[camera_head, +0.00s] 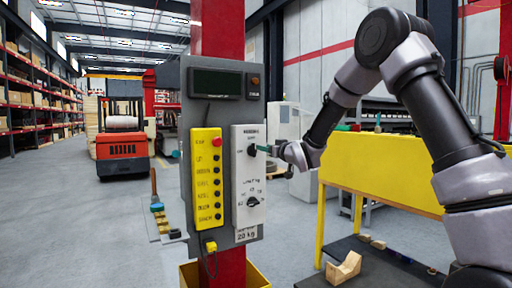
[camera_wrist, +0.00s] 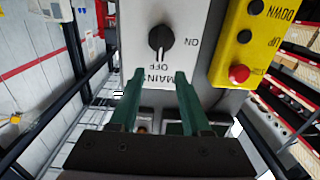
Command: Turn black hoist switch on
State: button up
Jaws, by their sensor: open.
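A white switch panel (camera_head: 249,180) on the grey control box carries a black rotary knob (camera_head: 252,150) near its top. In the wrist view this black knob (camera_wrist: 160,40) has its light mark towards the printed OFF, with ON to its side and MAIN lettering nearby. A second black knob (camera_head: 252,201) sits lower on the panel; its label is too small to read. My gripper (camera_wrist: 159,76) is open, its two green fingers apart and empty, pointing at the upper knob and short of it. In the head view my gripper (camera_head: 266,149) is just right of that knob.
A yellow button panel (camera_head: 207,178) with a red button stands left of the white panel. The box hangs on a red column (camera_head: 218,30). A yellow bench (camera_head: 385,175) is to the right. A forklift (camera_head: 122,140) is behind left; the left floor is open.

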aim_at(255, 145)
jog(key=x, duration=0.8)
jog(key=shift+w+a, duration=0.1)
jog(key=shift+f, duration=0.1)
grip_shut()
